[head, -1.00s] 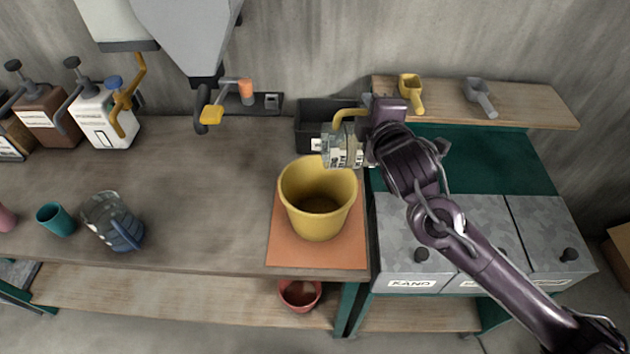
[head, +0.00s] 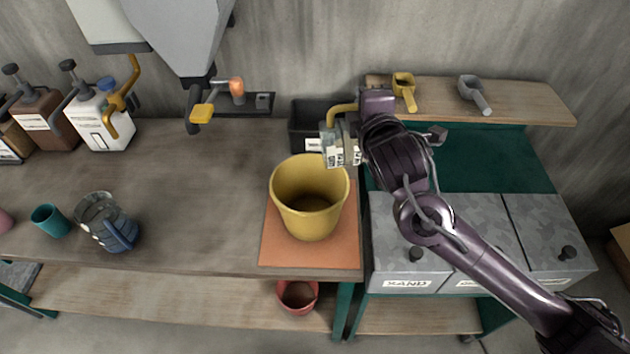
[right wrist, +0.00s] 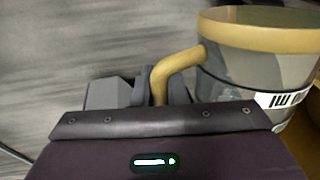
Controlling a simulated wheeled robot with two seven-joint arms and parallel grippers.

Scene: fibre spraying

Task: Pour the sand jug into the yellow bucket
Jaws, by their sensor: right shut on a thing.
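The yellow bucket (head: 310,215) stands upright on an orange mat (head: 345,245) near the bench's right end. Its mouth faces up. My right gripper (head: 358,112) is shut on the yellow handle of a clear jug (head: 338,148) with white labels. The jug hangs above the back right part of the bucket's rim and looks tilted. In the right wrist view the jug (right wrist: 228,70) shows a yellow rim, with the handle between the gripper fingers (right wrist: 160,88). I cannot tell what is in the jug. My left gripper is not in view.
A black bin (head: 305,135) stands behind the bucket. A blue-handled pitcher (head: 108,225) stands left. The bench middle is clear.

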